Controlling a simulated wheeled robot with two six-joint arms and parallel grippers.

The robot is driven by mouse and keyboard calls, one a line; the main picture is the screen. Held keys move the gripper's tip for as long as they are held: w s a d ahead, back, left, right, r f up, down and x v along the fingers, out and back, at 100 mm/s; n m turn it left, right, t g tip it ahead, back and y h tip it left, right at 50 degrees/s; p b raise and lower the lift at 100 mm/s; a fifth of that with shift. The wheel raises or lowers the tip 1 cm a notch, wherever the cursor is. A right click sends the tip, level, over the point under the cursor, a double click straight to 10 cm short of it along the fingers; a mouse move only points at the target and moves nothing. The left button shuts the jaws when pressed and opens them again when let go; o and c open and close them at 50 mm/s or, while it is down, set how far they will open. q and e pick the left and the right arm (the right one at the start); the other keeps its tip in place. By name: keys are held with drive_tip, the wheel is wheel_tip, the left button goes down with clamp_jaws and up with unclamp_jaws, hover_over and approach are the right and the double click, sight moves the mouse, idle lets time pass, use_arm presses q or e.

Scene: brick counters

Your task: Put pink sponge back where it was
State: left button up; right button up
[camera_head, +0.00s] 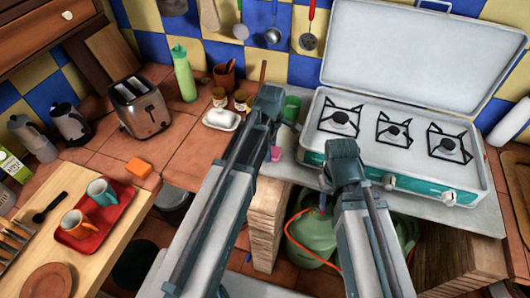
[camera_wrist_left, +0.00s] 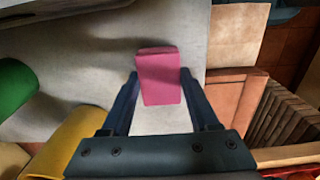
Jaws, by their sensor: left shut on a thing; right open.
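The pink sponge (camera_wrist_left: 158,78) is a small block between the two fingers of my left gripper (camera_wrist_left: 159,88) in the left wrist view, with a pale grey slab behind it. In the head view only a bit of the sponge (camera_head: 275,154) shows beside my left arm, near the left end of the slab under the stove. My left gripper is shut on the sponge. Whether the sponge touches the slab cannot be told. My right gripper (camera_head: 342,158) is open and empty in front of the stove; its fingers are mostly hidden.
An open camping stove (camera_head: 395,135) stands at the right. A green cup (camera_head: 291,108) is just beyond my left gripper. A white butter dish (camera_head: 222,119), small jars and an orange sponge (camera_head: 139,168) lie on the tiled counter. A red tray (camera_head: 96,215) holds two cups.

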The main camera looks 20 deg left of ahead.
use_arm(q)
drive_tip(key=shift+a+f, duration=0.1)
drive_tip(key=shift+f, duration=0.25)
drive_tip(key=o, duration=1.2)
drive_tip(key=shift+r, duration=0.1)
wheel_tip(320, 180, up, 12)
drive_tip(key=p, duration=1.2)
drive_tip(key=s+d+m, duration=0.3)
drive_tip(key=s+m, duration=0.1)
drive_tip(key=m, duration=0.3)
drive_tip(key=s+d+m, duration=0.4)
drive_tip(key=s+m, duration=0.1)
drive_tip(key=m, duration=0.2)
drive_tip(key=s+d+m+y, duration=0.1)
drive_tip(key=s+d+m, duration=0.2)
drive_tip(key=s+m, duration=0.2)
drive_tip(key=shift+s+d+r+m, duration=0.1)
drive_tip(key=shift+d+m, duration=0.05)
drive_tip(key=shift+m, duration=0.45)
drive_tip(key=shift+s+d+r+m, duration=0.1)
drive_tip(key=shift+d+m, duration=0.05)
drive_tip(key=shift+m, duration=0.45)
